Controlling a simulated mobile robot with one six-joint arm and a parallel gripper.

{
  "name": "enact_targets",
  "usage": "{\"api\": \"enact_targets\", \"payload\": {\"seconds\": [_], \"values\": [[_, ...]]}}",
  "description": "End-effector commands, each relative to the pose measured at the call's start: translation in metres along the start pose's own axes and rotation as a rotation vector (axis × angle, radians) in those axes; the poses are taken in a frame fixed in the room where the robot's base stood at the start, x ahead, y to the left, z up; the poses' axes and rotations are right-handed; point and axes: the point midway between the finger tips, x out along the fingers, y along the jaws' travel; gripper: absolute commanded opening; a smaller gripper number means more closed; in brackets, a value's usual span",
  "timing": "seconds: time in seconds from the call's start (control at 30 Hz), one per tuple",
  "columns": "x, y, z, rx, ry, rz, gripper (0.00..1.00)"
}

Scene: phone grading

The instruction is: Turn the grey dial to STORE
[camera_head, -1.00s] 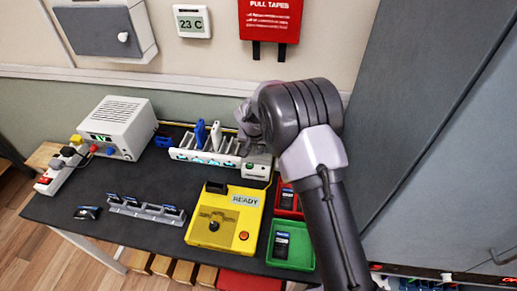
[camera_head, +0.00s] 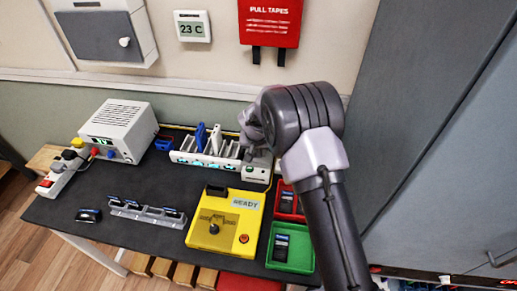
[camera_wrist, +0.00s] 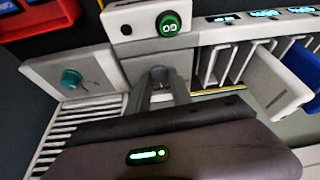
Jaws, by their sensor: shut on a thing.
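The grey dial (camera_wrist: 158,72) shows small between my fingertips in the wrist view, on the pale end unit of the charging rack. My gripper (camera_wrist: 160,84) is shut on it, with the fingers covering most of it. I cannot read a STORE mark or the dial's pointer. In the head view my gripper (camera_head: 248,154) reaches down to the rack's right end, and the dial is hidden there behind the fingers and wrist.
A teal knob (camera_wrist: 72,78) on a grey plate and a green button (camera_wrist: 168,24) lie close to my fingers. The rack (camera_head: 190,150) holds blue and white upright pieces. A yellow READY box (camera_head: 225,222) and red and green trays (camera_head: 290,268) stand in front.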

Motion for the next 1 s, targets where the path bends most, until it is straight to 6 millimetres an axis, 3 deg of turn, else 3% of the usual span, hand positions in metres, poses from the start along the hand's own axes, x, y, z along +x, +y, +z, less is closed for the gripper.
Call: {"api": "enact_targets", "payload": {"seconds": [0.27,0.6,1.0], "values": [[-0.005,0.003,-0.002,-0.195,-0.002,-0.081,0.00],[0.004,0.004,0.000,-0.446,0.002,-0.186,0.00],[0.003,0.005,-0.001,-0.624,0.001,-0.259,0.00]]}}
